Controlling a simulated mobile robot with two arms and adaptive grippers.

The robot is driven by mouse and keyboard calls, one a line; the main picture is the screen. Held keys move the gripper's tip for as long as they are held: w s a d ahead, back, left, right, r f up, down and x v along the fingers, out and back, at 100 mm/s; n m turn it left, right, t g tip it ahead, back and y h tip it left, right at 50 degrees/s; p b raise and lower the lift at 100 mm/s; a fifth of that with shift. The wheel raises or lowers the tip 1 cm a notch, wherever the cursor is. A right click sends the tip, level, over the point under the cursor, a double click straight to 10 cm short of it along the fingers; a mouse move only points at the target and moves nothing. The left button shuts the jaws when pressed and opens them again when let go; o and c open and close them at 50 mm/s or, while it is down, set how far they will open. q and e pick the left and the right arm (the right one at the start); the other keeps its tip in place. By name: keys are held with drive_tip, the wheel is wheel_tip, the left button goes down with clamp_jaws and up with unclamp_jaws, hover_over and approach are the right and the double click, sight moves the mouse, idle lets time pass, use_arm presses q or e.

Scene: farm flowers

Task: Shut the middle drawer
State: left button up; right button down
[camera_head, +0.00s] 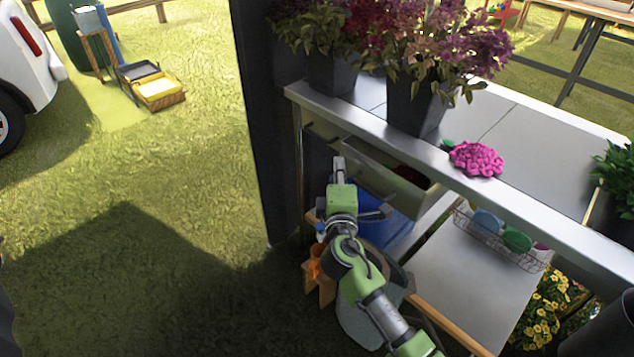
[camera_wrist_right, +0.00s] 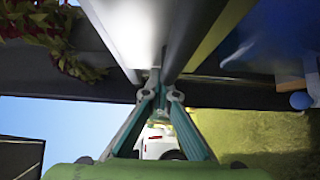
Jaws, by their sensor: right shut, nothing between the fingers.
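The open drawer (camera_head: 405,191) hangs under the metal tabletop, pulled out so part of its dark inside shows. Something dark red lies within it. I take it for the middle drawer; another drawer front (camera_head: 320,132) shows to its left. My right gripper (camera_head: 338,163) is shut and empty, near the left end of the open drawer's front. I cannot tell whether it touches. In the right wrist view the closed fingertips (camera_wrist_right: 157,78) point up between the pale tabletop edge (camera_wrist_right: 128,28) and a dark edge. My left gripper is out of view.
A dark post (camera_head: 262,120) rises left of the drawers. A blue bin (camera_head: 385,218) and a wire basket (camera_head: 500,240) sit below.

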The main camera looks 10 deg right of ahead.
sight(357, 145)
drive_tip(key=w+d, duration=0.2)
drive_tip(key=d, duration=0.1)
drive_tip(key=w+d, duration=0.1)
drive_tip(key=d, duration=0.1)
drive_tip(key=shift+w, duration=0.3)
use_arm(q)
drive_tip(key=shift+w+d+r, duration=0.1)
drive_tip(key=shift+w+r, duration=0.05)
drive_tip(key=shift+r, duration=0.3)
use_arm(e)
drive_tip(key=shift+w+d+r, duration=0.1)
drive_tip(key=shift+d+r, duration=0.1)
